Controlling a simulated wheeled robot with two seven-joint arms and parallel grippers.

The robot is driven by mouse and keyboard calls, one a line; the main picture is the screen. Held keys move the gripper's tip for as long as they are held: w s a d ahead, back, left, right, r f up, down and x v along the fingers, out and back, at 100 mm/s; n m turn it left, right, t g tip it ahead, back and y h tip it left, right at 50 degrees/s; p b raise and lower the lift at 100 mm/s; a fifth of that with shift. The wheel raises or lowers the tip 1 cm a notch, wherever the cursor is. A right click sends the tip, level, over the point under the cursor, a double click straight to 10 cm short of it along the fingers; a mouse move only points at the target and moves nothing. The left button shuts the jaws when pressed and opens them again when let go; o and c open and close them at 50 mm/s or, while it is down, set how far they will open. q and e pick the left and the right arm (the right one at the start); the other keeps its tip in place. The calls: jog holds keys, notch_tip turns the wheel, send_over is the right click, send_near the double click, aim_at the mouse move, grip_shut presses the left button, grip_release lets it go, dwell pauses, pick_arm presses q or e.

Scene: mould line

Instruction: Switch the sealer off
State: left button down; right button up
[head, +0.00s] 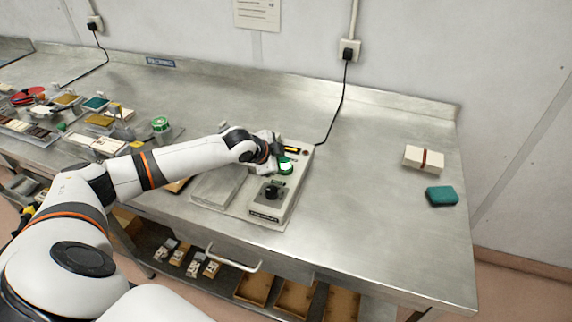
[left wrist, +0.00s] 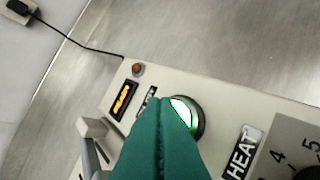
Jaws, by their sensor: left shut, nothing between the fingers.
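The sealer (head: 262,213) is a pale box on the steel bench, with a black dial (head: 271,191) at its near end and an amber display at its far end. A power cord runs from it to the wall. The left wrist view shows its "HEAT" label (left wrist: 242,152), amber display (left wrist: 123,99) and a round switch (left wrist: 186,114) glowing green and white. My left gripper (left wrist: 163,120) has green fingers, shut and empty, with the tips right at the switch and partly covering it. I cannot tell whether they touch it. My right gripper is out of view.
A flat metal plate (head: 219,184) lies left of the dial. A banded cream block (head: 423,158) and a teal block (head: 441,196) lie at the right. Small trays and parts crowd the left of the bench.

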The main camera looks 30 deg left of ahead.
pick_arm(q)
jog(key=shift+f, duration=0.15)
jog(key=shift+f, duration=0.3)
dwell(0.4)
jog(key=shift+r+p, duration=0.4)
jog(key=shift+p, duration=0.3)
jog(key=shift+r, duration=0.1)
notch_tip(320, 180, up, 6)
jog(key=p, duration=0.6)
